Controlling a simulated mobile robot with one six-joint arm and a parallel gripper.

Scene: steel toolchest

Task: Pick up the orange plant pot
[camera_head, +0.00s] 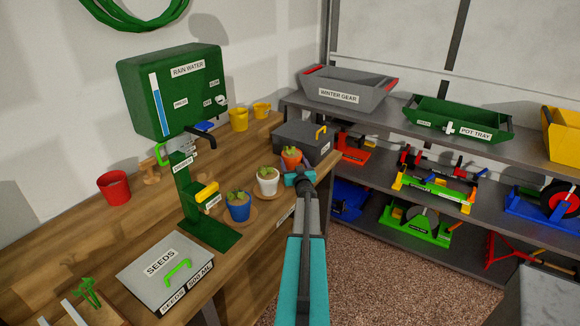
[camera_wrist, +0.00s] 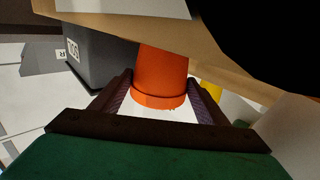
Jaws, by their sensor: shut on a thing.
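The orange plant pot (camera_head: 291,153) holds a small green plant and is near the bench's right edge in the head view. It fills the middle of the wrist view (camera_wrist: 162,75), between the two dark fingers. My gripper (camera_head: 299,171) reaches it from the front and is shut on it. The fingers show on both sides of the pot in the wrist view (camera_wrist: 160,88). My gripper hides the pot's lower part in the head view, so I cannot tell whether its base touches the bench.
A white pot (camera_head: 268,184) and a blue pot (camera_head: 238,210) stand on saucers to the left. A grey box (camera_head: 301,137) sits close behind. The green water stand (camera_head: 200,205) and seeds box (camera_head: 166,271) are farther left. Shelves (camera_head: 400,160) stand to the right.

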